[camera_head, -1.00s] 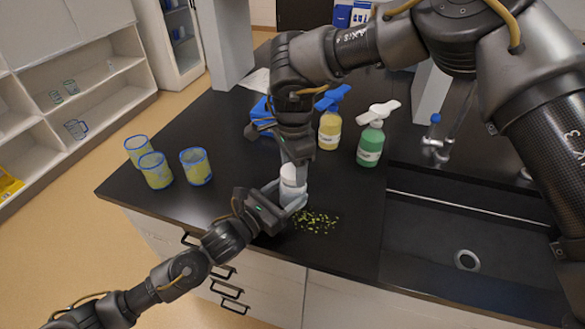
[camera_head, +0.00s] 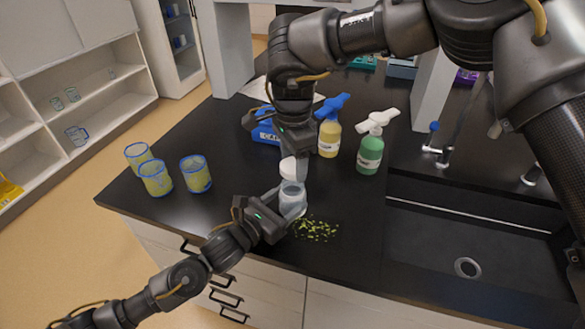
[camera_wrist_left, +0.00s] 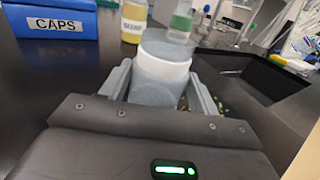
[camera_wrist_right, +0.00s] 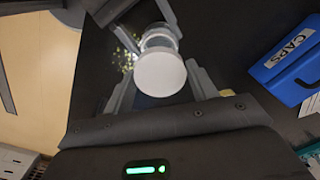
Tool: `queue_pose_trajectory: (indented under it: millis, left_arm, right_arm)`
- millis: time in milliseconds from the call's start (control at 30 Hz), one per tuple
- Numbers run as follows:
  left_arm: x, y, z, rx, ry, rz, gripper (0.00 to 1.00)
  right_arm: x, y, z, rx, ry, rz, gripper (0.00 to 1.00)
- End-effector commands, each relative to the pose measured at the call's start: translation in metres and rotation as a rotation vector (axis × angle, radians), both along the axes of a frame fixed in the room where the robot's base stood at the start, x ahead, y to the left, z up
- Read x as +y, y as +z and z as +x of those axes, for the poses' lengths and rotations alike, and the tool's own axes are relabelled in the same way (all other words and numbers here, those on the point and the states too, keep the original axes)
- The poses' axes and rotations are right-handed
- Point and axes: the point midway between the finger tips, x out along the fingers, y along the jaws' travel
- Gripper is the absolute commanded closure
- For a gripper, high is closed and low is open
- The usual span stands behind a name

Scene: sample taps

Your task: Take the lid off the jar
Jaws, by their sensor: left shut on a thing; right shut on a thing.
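The jar (camera_head: 291,197) is pale and translucent and stands near the counter's front edge. My left gripper (camera_head: 284,205) is shut around its body from the side; the jar also shows between the fingers in the left wrist view (camera_wrist_left: 158,92). The round white lid (camera_head: 289,168) is just above the jar and appears apart from its rim. My right gripper (camera_head: 293,163) comes from above and is shut on the lid. In the right wrist view the lid (camera_wrist_right: 160,73) sits between the fingers and hides part of the jar (camera_wrist_right: 158,38).
Green-yellow bits (camera_head: 315,229) lie right of the jar. A blue CAPS box (camera_head: 266,132), a yellow bottle (camera_head: 329,139) and a green bottle (camera_head: 370,153) stand behind. Several blue-rimmed beakers (camera_head: 196,174) are at left; a sink (camera_head: 450,245) is at right.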

Motion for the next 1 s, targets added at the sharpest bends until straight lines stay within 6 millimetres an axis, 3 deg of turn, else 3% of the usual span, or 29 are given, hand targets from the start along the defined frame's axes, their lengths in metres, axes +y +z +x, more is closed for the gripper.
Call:
queue_pose_trajectory:
  millis: [267,300,500,833,1000]
  left_arm:
    - [0.000,-0.001,0.000,0.001,0.000,0.001,1.00]
    - [0.000,-0.001,0.000,0.001,0.000,0.001,0.38]
    - [0.000,0.000,0.000,0.001,0.000,0.001,0.14]
    - [0.003,-0.001,-0.003,0.001,0.000,0.001,0.14]
    - [0.021,-0.003,-0.021,0.001,-0.001,0.001,0.14]
  right_arm:
    - [0.000,0.010,0.000,0.001,-0.001,0.000,0.70]
    - [0.000,0.010,0.000,0.001,-0.001,0.000,0.70]
    - [0.000,0.010,0.000,0.001,-0.001,0.000,0.70]
    - [0.000,0.008,0.000,0.001,-0.001,0.000,0.70]
    - [0.000,0.001,0.000,0.001,-0.001,0.000,0.70]
